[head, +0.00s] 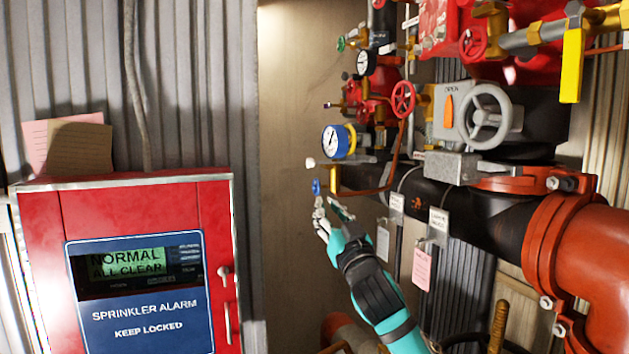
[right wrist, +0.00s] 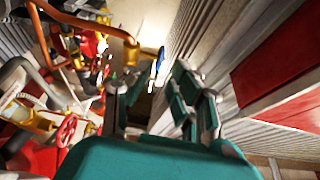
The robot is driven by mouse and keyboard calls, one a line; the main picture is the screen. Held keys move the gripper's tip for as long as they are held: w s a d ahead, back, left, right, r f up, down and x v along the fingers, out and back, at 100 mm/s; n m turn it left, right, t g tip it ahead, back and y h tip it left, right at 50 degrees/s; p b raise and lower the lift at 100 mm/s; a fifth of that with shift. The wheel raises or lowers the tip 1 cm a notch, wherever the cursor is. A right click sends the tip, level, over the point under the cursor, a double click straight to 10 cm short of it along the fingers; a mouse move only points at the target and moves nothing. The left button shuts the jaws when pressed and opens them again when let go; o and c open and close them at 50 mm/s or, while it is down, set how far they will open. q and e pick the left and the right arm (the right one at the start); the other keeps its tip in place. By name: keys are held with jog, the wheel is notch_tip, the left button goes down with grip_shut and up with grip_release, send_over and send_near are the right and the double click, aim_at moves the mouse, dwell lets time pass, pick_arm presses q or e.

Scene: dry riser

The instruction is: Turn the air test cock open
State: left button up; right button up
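A small cock with a blue handle (head: 316,187) sits at the end of the pipework below the blue-rimmed gauge; no readable label confirms it as the air test cock. The blue handle also shows in the right wrist view (right wrist: 157,63), beyond the fingers and between their tips. My right gripper (head: 329,211) is just below the handle in the head view. In the right wrist view its two fingers (right wrist: 152,88) stand apart with nothing between them. Contact with the handle cannot be made out. My left gripper is in neither view.
A blue-rimmed gauge (head: 337,141) and a copper pipe (head: 385,172) are close above and right of the gripper. A grey handwheel (head: 484,117) and black pipe stand to the right. A red sprinkler alarm cabinet (head: 130,265) fills the lower left. The bare panel left of the cock is clear.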

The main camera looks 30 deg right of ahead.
aim_at(315, 186)
jog(key=p+x, duration=0.2)
jog(key=x, duration=0.7)
jog(key=shift+w+p, duration=0.3)
jog(key=shift+w, duration=0.1)
grip_shut()
